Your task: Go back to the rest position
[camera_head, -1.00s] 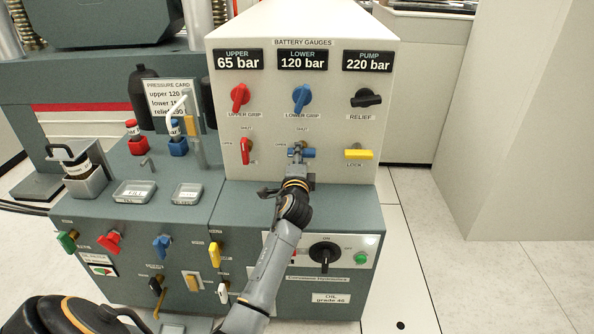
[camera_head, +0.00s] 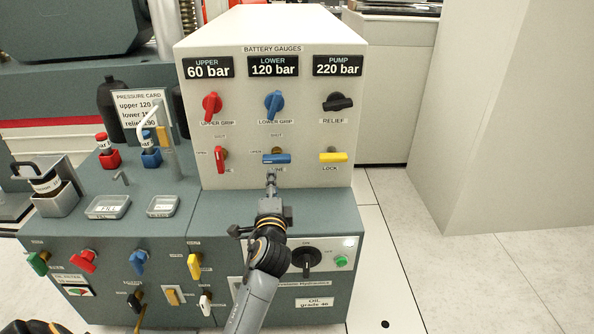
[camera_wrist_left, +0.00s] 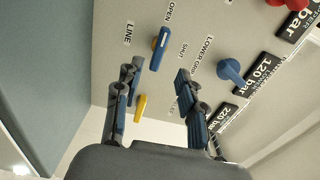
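My left gripper (camera_head: 271,186) is in front of the white gauge panel (camera_head: 300,210), just below the blue lever valve (camera_head: 276,158), and apart from it. In the left wrist view my gripper (camera_wrist_left: 160,95) has its two fingers spread with nothing between them. The blue lever (camera_wrist_left: 160,48) shows beyond the fingers there, and lies level in the head view. The gauges read upper 60 bar, lower 120 bar and pump 220 bar. My right gripper is not in view; a dark piece of an arm shows at the bottom left corner.
A red lever (camera_head: 220,159) and a yellow lock lever (camera_head: 333,157) flank the blue one. Red, blue and black knobs sit above. The lower console carries several coloured valves and a black rotary switch (camera_head: 306,259). Open floor (camera_head: 480,270) lies to the right.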

